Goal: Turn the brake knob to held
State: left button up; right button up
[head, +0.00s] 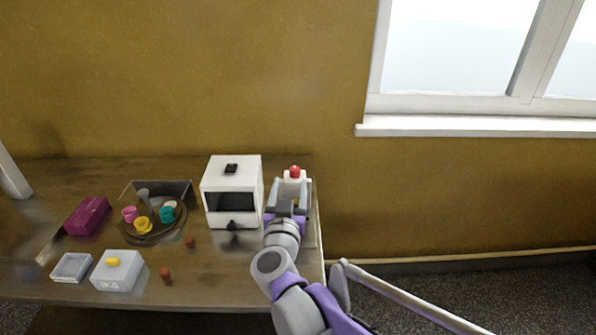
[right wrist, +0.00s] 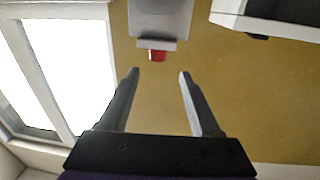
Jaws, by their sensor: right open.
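A red knob (head: 294,171) tops a small white box at the right end of the table. It also shows in the right wrist view (right wrist: 157,55), just beyond the fingertips. My right gripper (head: 289,192) is open and empty in front of that box. In the right wrist view the open fingers (right wrist: 157,73) stand apart with nothing between them. A black knob (head: 232,226) is on the front of a white machine, and a yellow knob-like bar (head: 113,262) is on a grey box. No readable label tells which is the brake knob. My left gripper is not in view.
The white machine (head: 218,190) stands close left of my right gripper. A dark round tray (head: 153,237) holds several coloured pieces. A magenta box (head: 87,215), a clear shallow dish (head: 71,267) and two small brown pieces (head: 165,275) are on the table. A wall and window stand behind.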

aim_at(296, 168)
jog(key=shift+w+f+m+h, duration=0.3)
jog(key=shift+f+h, duration=0.1)
jog(key=shift+f, duration=0.05)
jog(key=w, duration=0.3)
jog(key=w+d, duration=0.1)
jog(key=w, duration=0.6)
jog(key=shift+w+d+p, duration=0.15)
jog(key=shift+d+p, duration=0.2)
jog(key=shift+d, duration=0.05)
grip_shut()
